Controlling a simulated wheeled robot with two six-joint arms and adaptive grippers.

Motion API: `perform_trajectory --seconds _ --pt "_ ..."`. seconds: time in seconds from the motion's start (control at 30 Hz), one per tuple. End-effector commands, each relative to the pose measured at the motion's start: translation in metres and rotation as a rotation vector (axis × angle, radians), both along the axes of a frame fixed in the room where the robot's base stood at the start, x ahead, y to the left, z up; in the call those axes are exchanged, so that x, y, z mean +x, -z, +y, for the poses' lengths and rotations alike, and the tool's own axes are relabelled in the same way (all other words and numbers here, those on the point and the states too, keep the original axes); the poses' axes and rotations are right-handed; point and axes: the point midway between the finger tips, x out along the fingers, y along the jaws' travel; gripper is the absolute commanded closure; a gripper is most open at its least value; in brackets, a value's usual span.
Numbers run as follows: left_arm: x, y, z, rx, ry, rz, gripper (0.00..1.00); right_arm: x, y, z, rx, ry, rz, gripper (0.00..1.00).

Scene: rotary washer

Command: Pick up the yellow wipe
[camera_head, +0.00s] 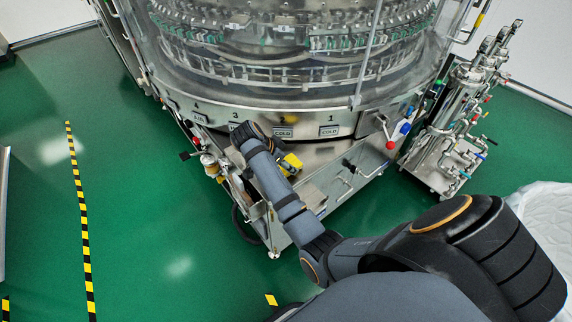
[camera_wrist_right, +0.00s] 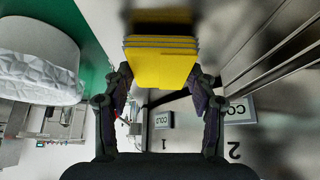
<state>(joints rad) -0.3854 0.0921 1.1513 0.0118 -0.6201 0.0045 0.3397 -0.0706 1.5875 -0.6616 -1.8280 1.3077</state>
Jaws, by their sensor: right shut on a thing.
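The yellow wipe (camera_wrist_right: 162,66) looks like a folded, layered block in the right wrist view. My right gripper (camera_wrist_right: 160,76) is shut on it, with one finger at each side. In the head view the yellow wipe (camera_head: 292,162) shows beside my right forearm, in front of the washer's lower front. My wrist and arm hide most of the right gripper there. Whether the wipe touches any surface below it cannot be told. My left gripper is in neither view.
The round steel washer (camera_head: 330,118) with COLD labels and numbers stands close to my right arm. A piped steel unit (camera_head: 460,125) stands at the right. A white textured object (camera_head: 545,215) is at the right edge. Green floor (camera_head: 140,220) at the left is mostly clear.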

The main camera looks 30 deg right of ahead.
Motion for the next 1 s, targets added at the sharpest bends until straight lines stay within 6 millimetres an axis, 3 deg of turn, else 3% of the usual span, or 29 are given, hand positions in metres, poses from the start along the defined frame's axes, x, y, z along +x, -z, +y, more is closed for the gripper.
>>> perform_trajectory --seconds 0.17,0.37,0.43,0.67,0.8,1.0 --pt "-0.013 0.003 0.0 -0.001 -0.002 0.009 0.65 -0.001 -0.033 0.0 0.0 0.0 -0.005 0.59" --pt "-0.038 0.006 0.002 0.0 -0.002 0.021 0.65 -0.048 -0.086 -0.004 0.0 0.001 -0.006 0.59" --pt "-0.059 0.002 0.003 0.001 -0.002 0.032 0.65 -0.069 -0.101 -0.005 0.001 0.001 0.001 0.59" --pt "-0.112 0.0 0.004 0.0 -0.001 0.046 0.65 -0.12 -0.12 -0.01 0.0 0.001 0.001 0.59" --pt "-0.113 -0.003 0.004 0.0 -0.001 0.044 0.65 -0.135 -0.124 -0.011 0.0 0.0 0.0 0.59" --pt "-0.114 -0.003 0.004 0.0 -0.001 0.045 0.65 -0.14 -0.124 -0.012 0.0 -0.001 -0.001 0.59"
